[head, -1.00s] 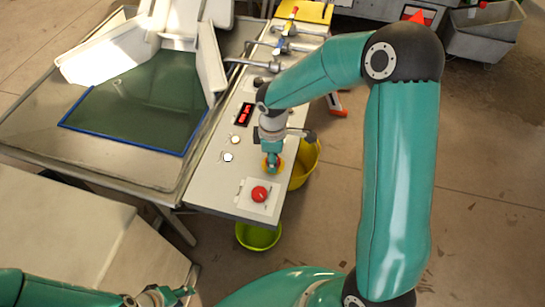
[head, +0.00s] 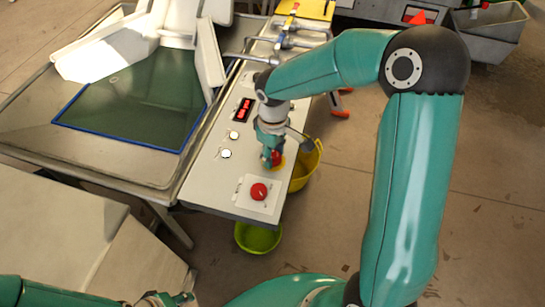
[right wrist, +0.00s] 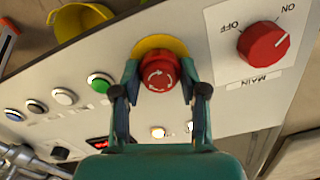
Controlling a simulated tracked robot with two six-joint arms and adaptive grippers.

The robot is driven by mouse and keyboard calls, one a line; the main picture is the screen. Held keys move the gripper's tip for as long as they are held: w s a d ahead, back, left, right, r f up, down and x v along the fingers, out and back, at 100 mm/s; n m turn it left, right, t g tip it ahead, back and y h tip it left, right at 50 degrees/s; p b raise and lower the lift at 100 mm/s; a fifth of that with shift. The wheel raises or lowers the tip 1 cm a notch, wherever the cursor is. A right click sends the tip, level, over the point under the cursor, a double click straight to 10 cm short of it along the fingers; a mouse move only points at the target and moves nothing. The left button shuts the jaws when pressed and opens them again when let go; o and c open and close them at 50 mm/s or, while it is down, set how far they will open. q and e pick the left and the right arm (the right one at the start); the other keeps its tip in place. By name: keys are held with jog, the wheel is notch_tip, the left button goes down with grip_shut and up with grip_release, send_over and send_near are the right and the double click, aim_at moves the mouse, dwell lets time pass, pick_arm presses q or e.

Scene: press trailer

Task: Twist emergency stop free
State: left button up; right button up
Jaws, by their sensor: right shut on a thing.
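The emergency stop (right wrist: 158,72) is a red mushroom button with white twist arrows on a yellow ring. In the right wrist view it sits between the two fingertips of my right gripper (right wrist: 160,78), which is shut on it. In the head view, my right gripper (head: 270,153) points down at the panel, and the red emergency stop (head: 277,158) shows partly behind the fingers. My left gripper (head: 168,299) shows only in part at the bottom edge of the head view, and its jaws are unclear.
A red MAIN rotary switch (right wrist: 263,46) is close beside the emergency stop on the grey control panel (head: 207,182). Green, white and lit buttons and a red display (head: 244,109) are farther along. A yellow bucket (head: 306,166) and a green tub (head: 257,238) stand below the panel's edge.

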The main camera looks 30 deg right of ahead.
aim_at(273, 154)
jog(key=shift+m+b, duration=0.4)
jog(key=shift+m, duration=0.5)
jog(key=o, duration=1.1)
jog(key=shift+o, duration=0.2)
jog(key=shift+r, duration=0.1)
notch_tip(273, 154, up, 12)
